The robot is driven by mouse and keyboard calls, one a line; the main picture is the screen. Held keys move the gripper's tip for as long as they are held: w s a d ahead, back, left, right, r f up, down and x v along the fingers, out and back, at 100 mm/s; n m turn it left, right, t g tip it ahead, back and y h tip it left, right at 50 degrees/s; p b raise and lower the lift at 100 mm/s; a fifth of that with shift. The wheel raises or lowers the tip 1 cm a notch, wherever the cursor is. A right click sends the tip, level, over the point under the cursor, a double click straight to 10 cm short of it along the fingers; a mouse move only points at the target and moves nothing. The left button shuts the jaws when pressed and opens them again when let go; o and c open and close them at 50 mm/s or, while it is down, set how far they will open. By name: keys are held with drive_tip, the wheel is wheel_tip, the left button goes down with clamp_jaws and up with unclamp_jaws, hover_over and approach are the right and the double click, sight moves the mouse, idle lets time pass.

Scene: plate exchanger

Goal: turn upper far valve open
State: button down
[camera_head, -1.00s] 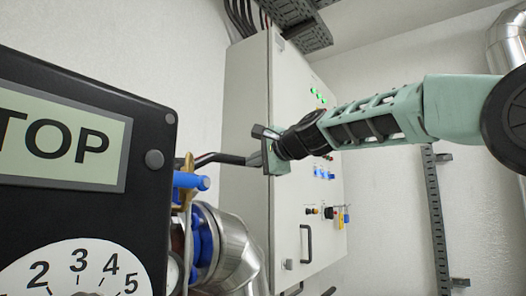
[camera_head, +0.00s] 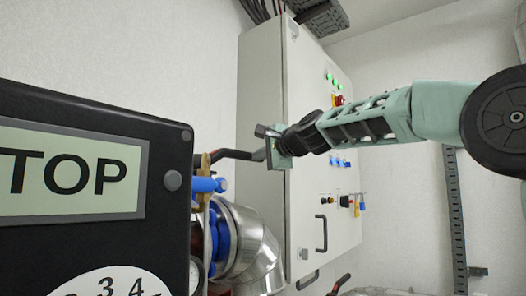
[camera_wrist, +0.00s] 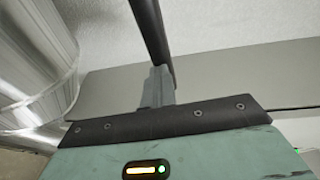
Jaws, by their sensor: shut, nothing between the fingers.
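The valve lever is a dark bar (camera_head: 235,154) on a brass-coloured valve (camera_head: 204,165) beside a blue part (camera_head: 207,185), left of centre in the head view. It points right, towards my gripper (camera_head: 266,146). In the wrist view the dark lever (camera_wrist: 151,35) comes down from the top edge and runs behind the grey fingers of my gripper (camera_wrist: 158,74). The fingers are together, with nothing between them. The lever is beside or behind the fingertips; I cannot tell whether they touch. The valve body is out of the wrist view.
A black STOP panel (camera_head: 168,125) fills the left foreground. A light grey control cabinet (camera_head: 262,90) stands behind my gripper. A silver insulated pipe bend (camera_head: 250,250) is below the lever, and shiny pipework (camera_wrist: 40,60) is at left in the wrist view. Bare wall lies upper left.

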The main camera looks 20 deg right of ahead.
drive_tip(key=shift+f, duration=0.2)
drive_tip(key=b+v, duration=0.8)
drive_tip(key=v, duration=0.9)
drive_tip(key=shift+s+r, duration=0.15)
drive_tip(key=shift+s, duration=0.05)
